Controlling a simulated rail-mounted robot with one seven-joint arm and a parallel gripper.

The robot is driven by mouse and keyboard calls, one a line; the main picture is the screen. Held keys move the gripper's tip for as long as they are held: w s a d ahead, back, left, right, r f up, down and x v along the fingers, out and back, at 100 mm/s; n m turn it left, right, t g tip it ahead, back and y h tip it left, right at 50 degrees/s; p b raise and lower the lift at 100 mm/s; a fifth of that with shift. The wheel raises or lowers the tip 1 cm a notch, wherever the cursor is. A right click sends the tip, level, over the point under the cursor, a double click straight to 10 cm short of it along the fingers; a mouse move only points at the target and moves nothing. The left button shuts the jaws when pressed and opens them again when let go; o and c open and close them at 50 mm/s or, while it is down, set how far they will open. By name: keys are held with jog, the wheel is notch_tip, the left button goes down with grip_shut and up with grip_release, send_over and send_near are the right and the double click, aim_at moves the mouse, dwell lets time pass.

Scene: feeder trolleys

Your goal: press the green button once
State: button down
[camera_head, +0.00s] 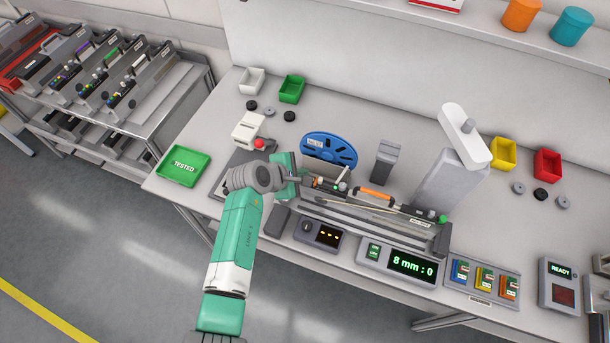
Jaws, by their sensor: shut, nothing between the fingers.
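My gripper (305,182) is shut and empty, pointing right over the left end of a long grey feeder (365,222) on the bench. Another green knob (443,219) is at the feeder's right end. My wrist and hand hide part of the feeder's left end.
A blue reel (329,149) stands behind the feeder, beside an orange-handled tool (374,193). A grey stand with a white top (465,136) rises at right. A display reading 8 mm : 0 (412,266) is in front. A green TESTED tray (184,168) lies left.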

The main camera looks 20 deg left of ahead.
jog(key=shift+r+p, duration=0.7)
jog(key=shift+p, duration=0.15)
notch_tip(320, 180, up, 5)
jog(key=p, duration=0.5)
dwell(0.6)
